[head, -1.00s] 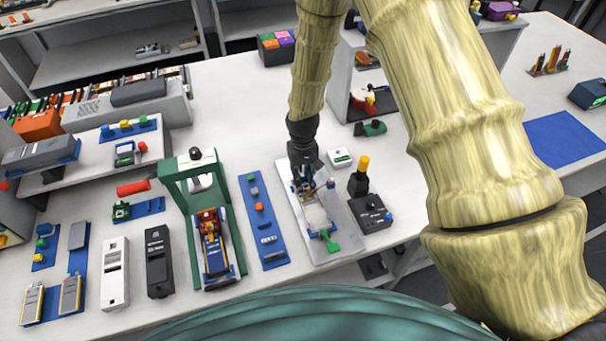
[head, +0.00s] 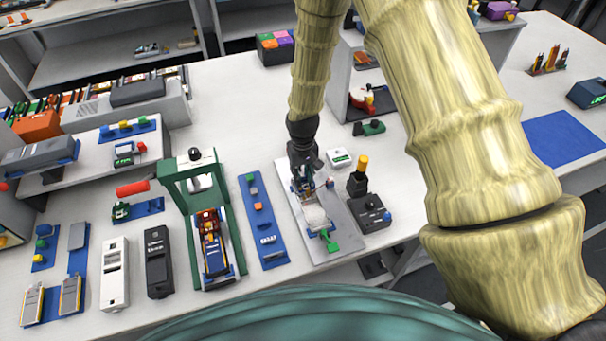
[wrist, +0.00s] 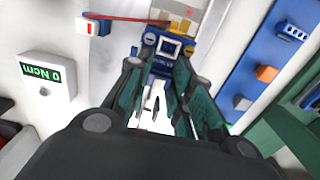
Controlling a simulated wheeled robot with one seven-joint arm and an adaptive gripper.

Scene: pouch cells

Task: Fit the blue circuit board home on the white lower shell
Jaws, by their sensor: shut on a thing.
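My gripper (head: 303,178) is low over the far half of the grey fixture plate (head: 345,240) in the head view. In the wrist view the jaws (wrist: 162,72) are closed on the blue circuit board (wrist: 158,66), which has a dark square part and yellow pieces at its far end. A white surface, apparently the lower shell (head: 316,216), lies on the plate at the near side of my gripper. My fingers hide much of the board and shell, so I cannot tell whether the board is seated.
A green clamp handle (head: 331,244) stands at the plate's near end. A black box (head: 370,214) with a yellow-topped tool is close on the right. A blue strip (head: 268,240) and a green press frame (head: 240,240) stand to the left. A red wire (wrist: 130,18) crosses beyond the board.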

